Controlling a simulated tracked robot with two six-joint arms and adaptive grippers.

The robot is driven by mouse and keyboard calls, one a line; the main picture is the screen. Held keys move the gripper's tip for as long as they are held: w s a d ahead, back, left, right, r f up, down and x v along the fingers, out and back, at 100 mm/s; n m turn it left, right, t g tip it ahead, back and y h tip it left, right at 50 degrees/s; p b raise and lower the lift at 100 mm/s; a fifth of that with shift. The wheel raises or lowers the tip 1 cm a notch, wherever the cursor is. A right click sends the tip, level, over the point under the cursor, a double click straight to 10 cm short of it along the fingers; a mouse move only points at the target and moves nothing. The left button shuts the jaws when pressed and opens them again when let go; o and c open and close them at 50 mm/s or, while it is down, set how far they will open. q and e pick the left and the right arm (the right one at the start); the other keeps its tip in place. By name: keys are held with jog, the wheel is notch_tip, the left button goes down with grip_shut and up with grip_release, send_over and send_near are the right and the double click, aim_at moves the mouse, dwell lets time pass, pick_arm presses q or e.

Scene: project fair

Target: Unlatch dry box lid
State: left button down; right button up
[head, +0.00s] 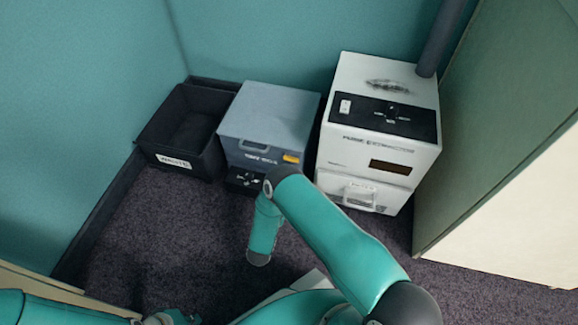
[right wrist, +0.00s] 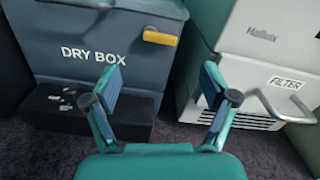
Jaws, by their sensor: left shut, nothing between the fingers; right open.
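The dry box is a blue-grey box (head: 268,112) standing on the carpet in the head view, with its lid down. In the right wrist view its front (right wrist: 90,65) carries the words DRY BOX. The yellow latch (right wrist: 160,38) lies roughly level at the front's upper right; it also shows in the head view (head: 291,158). My right gripper (right wrist: 160,88) is open and empty, in front of the box and below the latch, apart from it. My right arm hides that gripper in the head view. My left gripper (head: 172,318) is shut and empty at the bottom edge, partly cut off.
A black waste bin (head: 165,150) stands left of the dry box. A white fume extractor (head: 365,150) stands close on the right; its filter handle (right wrist: 290,108) sticks out. Teal walls close the back and left, and a panel (head: 500,160) the right. Carpet at front left is clear.

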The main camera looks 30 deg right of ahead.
jog(key=b+x, duration=0.2)
jog(key=x, duration=0.8)
jog(key=shift+d, duration=0.2)
jog(key=shift+w, duration=0.1)
jog(key=shift+b, duration=0.3)
jog(key=c, duration=1.1)
jog(key=shift+d+f+m+b, duration=0.1)
jog(key=shift+f+m+b, duration=0.25)
jog(key=shift+m+b, duration=0.6)
jog(key=shift+r+m, duration=0.1)
jog(key=shift+m, duration=0.35)
jog(key=shift+c, duration=0.3)
jog(key=o, duration=1.2)
jog(key=shift+c, duration=0.2)
